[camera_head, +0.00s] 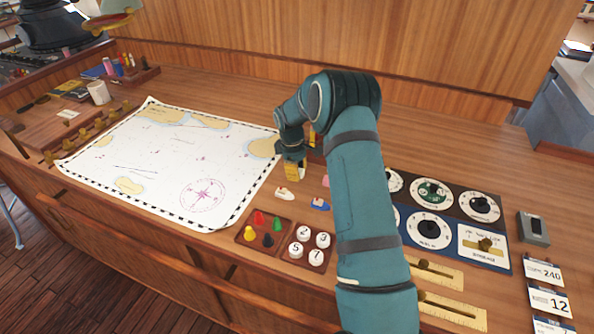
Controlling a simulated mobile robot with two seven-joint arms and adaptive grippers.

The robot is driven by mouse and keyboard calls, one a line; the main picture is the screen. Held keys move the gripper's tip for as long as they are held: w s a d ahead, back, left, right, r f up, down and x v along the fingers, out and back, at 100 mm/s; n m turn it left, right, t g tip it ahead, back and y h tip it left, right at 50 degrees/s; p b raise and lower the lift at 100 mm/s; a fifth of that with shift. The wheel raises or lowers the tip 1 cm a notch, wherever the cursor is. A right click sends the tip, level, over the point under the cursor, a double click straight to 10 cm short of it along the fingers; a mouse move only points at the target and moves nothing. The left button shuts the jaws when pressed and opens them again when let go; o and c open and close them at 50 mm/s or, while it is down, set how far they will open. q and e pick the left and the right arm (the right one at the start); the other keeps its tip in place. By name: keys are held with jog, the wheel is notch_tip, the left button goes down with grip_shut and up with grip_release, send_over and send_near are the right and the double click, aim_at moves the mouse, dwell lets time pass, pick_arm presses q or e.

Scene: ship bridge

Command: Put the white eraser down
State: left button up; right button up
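My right arm reaches in from the bottom and bends down at the wrist. Its gripper (294,172) points down just off the right edge of the chart, with yellow fingertips close above the desk. A small pale sliver shows by the fingertips. It may be the white eraser, but it is too small and too covered to be sure. I cannot make out the finger gap, or whether the gripper touches the desk. My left gripper is not in view.
The chart (185,150) covers the desk's left half. Trays of coloured pawns (264,231) and numbered discs (309,246) are nearer. A dial panel (430,228) is right of my arm. Bare wood lies behind.

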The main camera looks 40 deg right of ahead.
jog(key=shift+o, duration=1.1)
notch_tip(320, 180, up, 12)
jog(key=w, duration=0.1)
jog(key=shift+w+a+r+p, duration=0.15)
jog(key=shift+a+p, duration=0.15)
jog(key=shift+p, duration=0.1)
